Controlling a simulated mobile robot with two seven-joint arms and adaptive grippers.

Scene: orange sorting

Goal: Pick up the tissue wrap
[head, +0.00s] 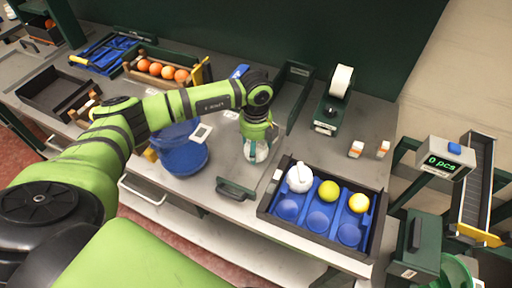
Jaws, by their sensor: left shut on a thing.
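My left gripper (257,148) reaches down over the grey worktop, between the blue bowl and the black tray. It is shut on a small whitish thing low between its fingers, which looks like the tissue wrap (256,156). The fingers hide much of it, and I cannot tell whether it touches the worktop. Another white wrapped ball (299,178) sits in the back left cup of the black tray (266,206). My right gripper is not in view.
A blue bowl (184,159) stands left of the gripper. A roll dispenser (328,116) stands behind right. A crate of oranges (160,70) is back left. A counter display (444,160) is right.

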